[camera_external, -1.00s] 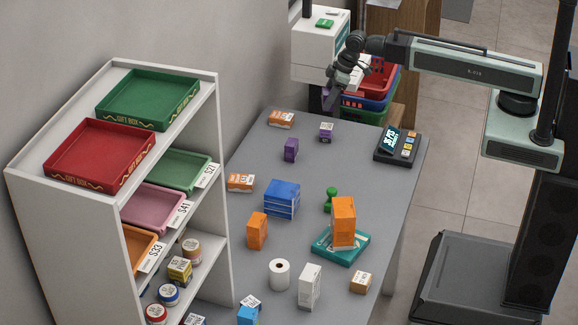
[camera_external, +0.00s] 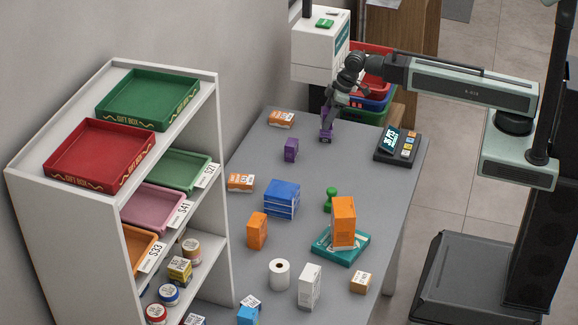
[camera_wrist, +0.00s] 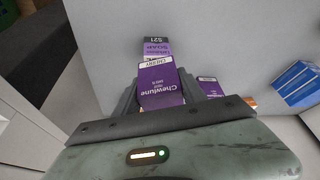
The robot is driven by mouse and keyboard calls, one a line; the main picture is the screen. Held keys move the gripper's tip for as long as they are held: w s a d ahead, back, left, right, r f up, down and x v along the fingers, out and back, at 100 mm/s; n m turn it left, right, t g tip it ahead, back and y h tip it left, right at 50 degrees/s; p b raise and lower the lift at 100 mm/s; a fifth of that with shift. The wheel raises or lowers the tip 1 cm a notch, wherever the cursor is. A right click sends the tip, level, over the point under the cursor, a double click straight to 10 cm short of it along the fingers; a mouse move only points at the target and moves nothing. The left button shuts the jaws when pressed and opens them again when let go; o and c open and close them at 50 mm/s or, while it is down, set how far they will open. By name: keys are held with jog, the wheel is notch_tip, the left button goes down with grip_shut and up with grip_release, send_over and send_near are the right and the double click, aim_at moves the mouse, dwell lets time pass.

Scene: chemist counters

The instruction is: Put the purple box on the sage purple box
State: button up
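My gripper (camera_external: 328,113) is shut on a purple box marked Chewtune (camera_wrist: 160,86); in the wrist view the box sits between the two fingers. The sage purple box (camera_external: 326,136) stands on the far part of the grey counter, directly below my gripper in the outside view. In the wrist view the sage box (camera_wrist: 157,47), purple and grey with an S21 label, shows just beyond the held box and is partly hidden by it. I cannot tell whether the two boxes touch.
Another purple box (camera_external: 291,149) stands to the left. An orange-and-white box (camera_external: 281,119) lies behind it. Stacked baskets (camera_external: 372,104) stand behind the counter.

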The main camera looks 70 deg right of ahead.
jog(key=o, duration=0.3)
jog(key=shift+r, duration=0.1)
jog(key=shift+r+p, duration=0.35)
jog(key=shift+p, duration=0.1)
jog(key=p+v, duration=1.1)
jog(key=v, duration=0.1)
jog(key=s+d+f+m+g+h, duration=0.1)
jog(key=s+m+g, duration=0.3)
jog(key=s, duration=0.5)
jog(key=shift+d+f+h, duration=0.4)
jog(key=shift+d+f, duration=0.15)
jog(key=shift+f, duration=0.15)
